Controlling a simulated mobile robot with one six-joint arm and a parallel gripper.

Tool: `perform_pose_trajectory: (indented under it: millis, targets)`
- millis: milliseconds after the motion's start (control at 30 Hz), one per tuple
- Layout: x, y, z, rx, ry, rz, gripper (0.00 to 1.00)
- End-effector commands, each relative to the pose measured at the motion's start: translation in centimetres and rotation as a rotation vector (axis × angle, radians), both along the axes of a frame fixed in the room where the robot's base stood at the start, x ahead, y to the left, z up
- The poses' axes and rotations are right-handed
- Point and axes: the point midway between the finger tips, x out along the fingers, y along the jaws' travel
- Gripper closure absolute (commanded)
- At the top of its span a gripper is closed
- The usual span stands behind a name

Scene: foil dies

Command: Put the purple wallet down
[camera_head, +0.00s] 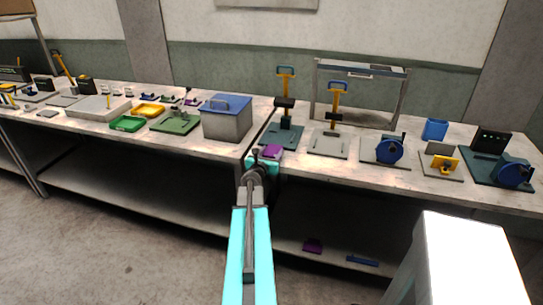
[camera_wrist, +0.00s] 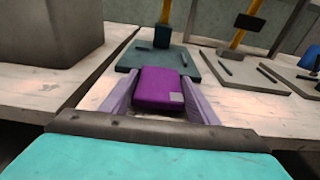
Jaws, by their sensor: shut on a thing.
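The purple wallet (camera_wrist: 158,88) is between the two fingers of my gripper (camera_wrist: 160,106) in the wrist view. It is a flat purple block with a small pale patch near one corner. My gripper is shut on it. In the head view the wallet (camera_head: 271,151) shows at the end of my arm, at the front edge of the right-hand table (camera_head: 300,166). I cannot tell whether the wallet touches the table top.
A dark teal base with a yellow-handled press (camera_head: 283,128) stands just beyond the wallet. A grey box with a blue lid (camera_head: 227,119) is to the left. A second yellow-handled press (camera_head: 331,138) is to the right. Another purple item (camera_head: 312,246) lies on the lower shelf.

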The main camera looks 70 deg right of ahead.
Motion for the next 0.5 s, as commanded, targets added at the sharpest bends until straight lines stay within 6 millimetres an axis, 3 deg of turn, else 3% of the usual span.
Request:
perform_pose_trajectory:
  millis: [500]
  targets:
    - [0.0, 0.0, -1.09, -0.001, -0.001, 0.0, 0.72]
